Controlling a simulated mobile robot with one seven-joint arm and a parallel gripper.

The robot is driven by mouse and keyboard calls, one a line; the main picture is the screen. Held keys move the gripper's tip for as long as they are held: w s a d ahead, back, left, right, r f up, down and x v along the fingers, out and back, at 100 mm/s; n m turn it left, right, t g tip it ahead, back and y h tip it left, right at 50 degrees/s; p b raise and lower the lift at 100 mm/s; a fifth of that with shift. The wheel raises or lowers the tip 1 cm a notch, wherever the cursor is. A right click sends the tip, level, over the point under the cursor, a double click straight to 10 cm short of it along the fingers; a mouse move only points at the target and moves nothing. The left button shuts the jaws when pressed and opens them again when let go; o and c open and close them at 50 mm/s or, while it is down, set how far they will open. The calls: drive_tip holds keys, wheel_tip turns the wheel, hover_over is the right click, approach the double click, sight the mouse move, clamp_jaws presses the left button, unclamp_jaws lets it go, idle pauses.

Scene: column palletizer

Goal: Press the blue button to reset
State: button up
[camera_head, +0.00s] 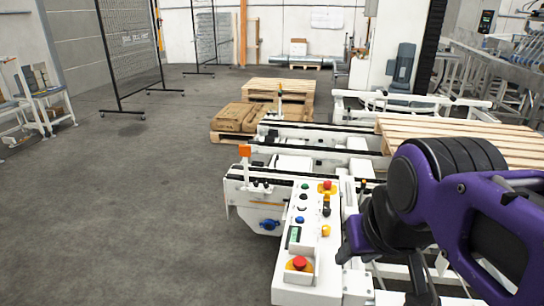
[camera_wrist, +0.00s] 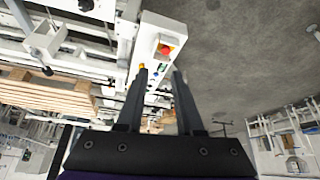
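The white control panel (camera_head: 305,240) stands in front of me, with a column of small round buttons on its sloped top. A small dark button (camera_head: 303,197), which looks blue or black, lies below a green button (camera_head: 304,186); its colour is hard to tell. My gripper (camera_head: 347,246) hangs at the right edge of the panel, beside its lower half, partly dark against my arm. In the wrist view my gripper (camera_wrist: 161,73) has two dark fingers apart with nothing between them. The panel (camera_wrist: 148,48) shows beyond the fingertips, and the fingers hide part of its buttons.
Red emergency stops sit at the near end (camera_head: 299,263) and far end (camera_head: 327,186) of the panel. A white conveyor (camera_head: 245,184) runs behind it. Wooden pallets (camera_head: 455,135) lie at right, cardboard (camera_head: 236,118) on another farther back. The floor (camera_head: 130,215) at left is clear.

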clamp_jaws()
idle(1.3)
